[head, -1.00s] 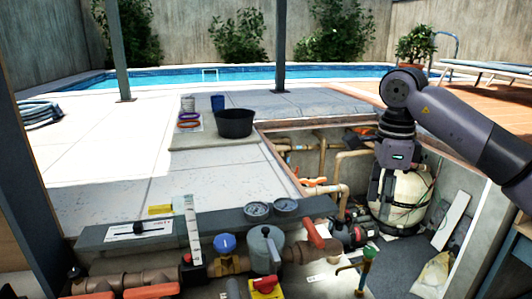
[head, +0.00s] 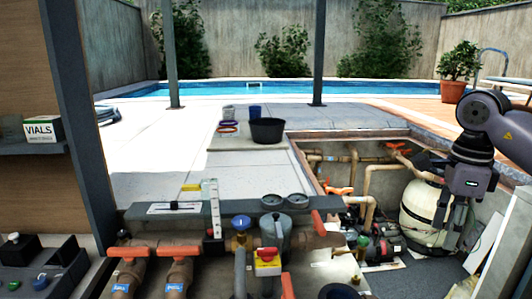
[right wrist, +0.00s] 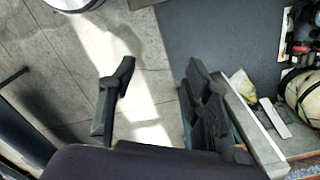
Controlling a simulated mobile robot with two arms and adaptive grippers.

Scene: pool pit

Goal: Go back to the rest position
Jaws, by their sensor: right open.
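My right gripper (head: 458,226) hangs pointing down at the right of the head view, in front of the cream tank (head: 419,212). In the right wrist view its two dark fingers (right wrist: 158,103) are spread apart with nothing between them, above pale floor tiles. The tank shows there at the right edge (right wrist: 303,92). My left gripper is in neither view.
The pump pit with pipes (head: 370,180) lies centre right. Valves and gauges (head: 270,225) stand in front. A black bucket (head: 267,131) sits on the slab. A dark post (head: 75,120) and a shelf with a vials box (head: 43,130) are at left.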

